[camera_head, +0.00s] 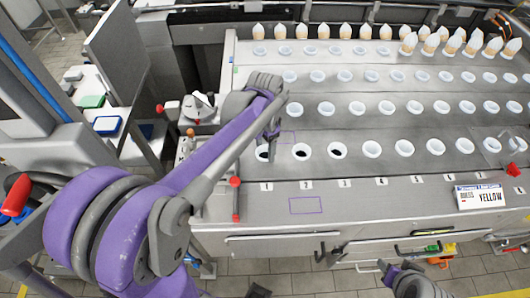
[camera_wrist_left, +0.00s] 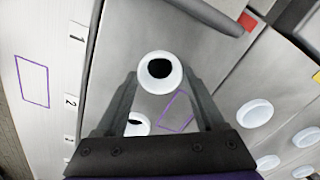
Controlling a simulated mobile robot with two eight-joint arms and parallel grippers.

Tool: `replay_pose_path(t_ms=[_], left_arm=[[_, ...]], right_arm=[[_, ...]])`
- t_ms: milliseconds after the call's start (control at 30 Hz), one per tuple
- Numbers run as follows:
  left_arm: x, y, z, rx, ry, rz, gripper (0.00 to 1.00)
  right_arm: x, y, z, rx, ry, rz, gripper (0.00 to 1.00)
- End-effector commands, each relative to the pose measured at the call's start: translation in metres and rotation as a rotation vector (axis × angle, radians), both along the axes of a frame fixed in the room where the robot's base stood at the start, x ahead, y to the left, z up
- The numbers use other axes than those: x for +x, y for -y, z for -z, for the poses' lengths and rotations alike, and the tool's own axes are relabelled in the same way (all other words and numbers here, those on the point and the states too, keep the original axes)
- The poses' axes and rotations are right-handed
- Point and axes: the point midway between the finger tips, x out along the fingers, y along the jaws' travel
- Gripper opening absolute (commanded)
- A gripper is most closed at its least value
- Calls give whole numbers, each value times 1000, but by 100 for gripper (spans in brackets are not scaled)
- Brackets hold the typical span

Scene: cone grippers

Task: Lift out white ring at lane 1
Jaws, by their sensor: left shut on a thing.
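The white ring at lane 1 (camera_head: 261,157) is at the left end of the front row, behind the label 1, and is partly hidden by my left gripper (camera_head: 272,132). In the left wrist view the white ring (camera_wrist_left: 147,74) has a dark hole and sits between the two fingers of my left gripper (camera_wrist_left: 161,82), which is shut on it. I cannot tell whether it is clear of the plate. The lane 2 ring (camera_wrist_left: 132,129) shows below it in that view, partly covered by a finger. My right gripper (camera_head: 388,268) is low at the front edge, its jaws unclear.
Several white rings stand in rows on the grey plate, some at the back holding orange-and-white cones (camera_head: 430,46). A purple outline (camera_head: 305,205) marks bare plate in front. A YELLOW sign (camera_head: 482,197) and a red-handled lever (camera_head: 513,169) are at the right.

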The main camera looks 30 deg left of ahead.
Motion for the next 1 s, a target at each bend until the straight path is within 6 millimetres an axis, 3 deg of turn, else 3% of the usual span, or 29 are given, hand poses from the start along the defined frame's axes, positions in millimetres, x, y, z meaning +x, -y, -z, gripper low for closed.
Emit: replay_pose_path(t_ms=[1000], left_arm=[[0, 0, -46, 0, 0, 0, 40]], right_arm=[[13, 0, -34, 0, 25, 0, 50]])
